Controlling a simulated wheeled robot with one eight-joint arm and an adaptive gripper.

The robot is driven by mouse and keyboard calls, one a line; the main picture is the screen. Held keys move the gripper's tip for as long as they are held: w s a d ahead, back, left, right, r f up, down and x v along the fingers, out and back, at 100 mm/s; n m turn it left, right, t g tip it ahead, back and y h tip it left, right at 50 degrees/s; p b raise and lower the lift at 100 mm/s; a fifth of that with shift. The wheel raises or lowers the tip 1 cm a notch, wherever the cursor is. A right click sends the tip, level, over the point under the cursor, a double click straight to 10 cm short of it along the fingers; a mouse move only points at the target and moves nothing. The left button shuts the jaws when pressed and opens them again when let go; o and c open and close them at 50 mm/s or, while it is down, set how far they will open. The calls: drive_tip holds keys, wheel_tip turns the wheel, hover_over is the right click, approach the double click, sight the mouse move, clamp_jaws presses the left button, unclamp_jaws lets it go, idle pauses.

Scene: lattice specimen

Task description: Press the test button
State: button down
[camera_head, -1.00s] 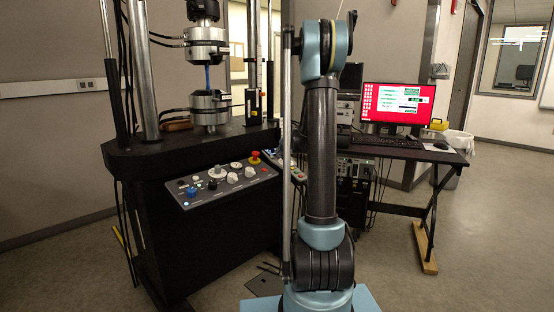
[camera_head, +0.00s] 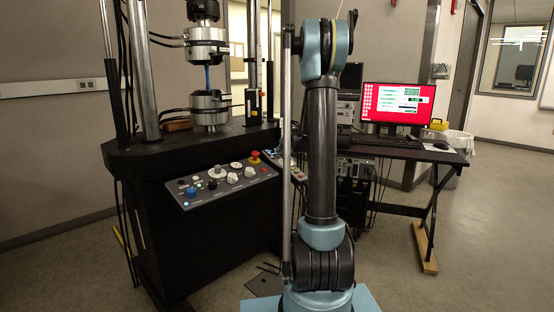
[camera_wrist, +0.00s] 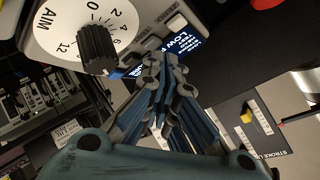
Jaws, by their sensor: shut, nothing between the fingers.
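In the wrist view, my gripper (camera_wrist: 166,64) is shut and empty. Its fingertips are by the lower edge of a pale grey control box (camera_wrist: 55,35). This box has a round white dial with a black knob (camera_wrist: 97,48) and a few small pale push buttons (camera_wrist: 151,44) close to the fingertips. I cannot tell whether the fingers touch anything. A blue label (camera_wrist: 182,42) partly shows behind the fingertips. No button legibly reads as test. In the head view, a sloped control panel (camera_head: 222,190) with several knobs and buttons is on the black machine; my gripper is hidden there.
The black testing machine (camera_head: 150,150) stands left of my arm. A desk (camera_head: 400,151) with a red-screened monitor (camera_head: 398,103) is at right. Open floor shows at the far right.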

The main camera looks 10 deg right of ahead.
drive_tip(key=shift+s+d+r, duration=0.1)
drive_tip(key=shift+r, duration=0.25)
drive_tip(key=shift+s+d+r, duration=0.1)
drive_tip(key=shift+s+r, duration=0.05)
drive_tip(key=shift+r, duration=0.65)
drive_tip(key=shift+s+d+r, duration=0.15)
drive_tip(key=shift+s+r, duration=0.05)
drive_tip(key=shift+r, duration=0.6)
drive_tip(key=shift+s+d+r, duration=0.1)
drive_tip(key=shift+s+r, duration=0.05)
drive_tip(key=shift+r, duration=0.65)
idle(0.3)
